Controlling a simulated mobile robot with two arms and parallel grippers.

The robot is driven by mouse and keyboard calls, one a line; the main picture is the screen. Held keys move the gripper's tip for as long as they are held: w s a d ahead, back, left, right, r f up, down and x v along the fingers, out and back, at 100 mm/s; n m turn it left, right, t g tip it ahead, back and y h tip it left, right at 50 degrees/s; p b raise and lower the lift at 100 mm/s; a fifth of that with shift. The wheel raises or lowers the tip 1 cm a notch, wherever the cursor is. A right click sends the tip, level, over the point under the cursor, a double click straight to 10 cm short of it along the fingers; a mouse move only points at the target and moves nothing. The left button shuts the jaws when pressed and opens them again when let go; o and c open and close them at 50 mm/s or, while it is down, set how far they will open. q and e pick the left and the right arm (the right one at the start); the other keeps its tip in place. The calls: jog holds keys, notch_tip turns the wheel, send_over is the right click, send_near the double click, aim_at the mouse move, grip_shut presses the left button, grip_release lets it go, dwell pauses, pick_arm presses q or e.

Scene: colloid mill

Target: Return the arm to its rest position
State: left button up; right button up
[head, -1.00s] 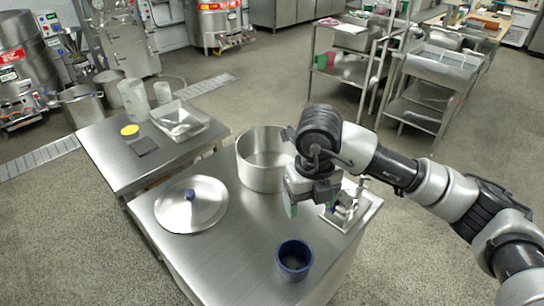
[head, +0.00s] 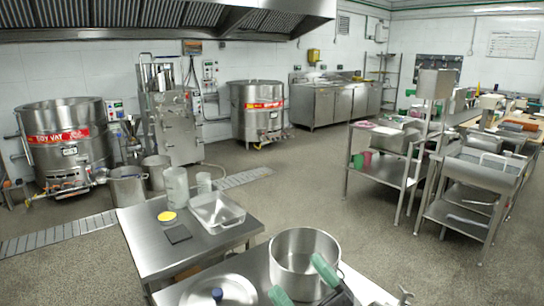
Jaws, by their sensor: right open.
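My right gripper (head: 301,281) shows at the bottom edge, with two green fingertips spread apart and nothing between them. It overlaps the front of the steel pot (head: 305,242) in the picture; I cannot tell whether they touch. The rest of my right arm is out of the frame. My left gripper is not in view.
The near steel table (head: 357,286) holds the pot and a lid (head: 240,289) with a blue knob. A second steel table (head: 140,240) at left carries a clear tray (head: 217,211). Wheeled racks (head: 385,165) stand at right. Open floor (head: 300,180) lies behind.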

jog(key=w+d+f+m+t+h, duration=0.25)
jog(key=d+f+m+h, duration=0.45)
jog(key=m+h, duration=0.45)
jog(key=s+d+f+m+g+h, duration=0.3)
jog(key=d+f, duration=0.1)
jog(key=f, duration=0.3)
jog(key=s+d+f+m+g+h, duration=0.2)
jog(key=s+d+f+g+h, duration=0.15)
jog(key=f, duration=0.35)
jog(key=s+d+f+g, duration=0.2)
jog(key=s+f+g, duration=0.8)
jog(key=s, duration=0.4)
notch_tip(320, 180, down, 25)
jog(key=s+g+p, duration=0.1)
jog(key=s+d+f+g+p, duration=0.1)
jog(key=s+d+f, duration=0.1)
jog(key=s+f, duration=1.2)
jog(key=shift+s+d+f, duration=0.2)
jog(key=shift+s+d, duration=0.15)
jog(key=shift+s, duration=0.8)
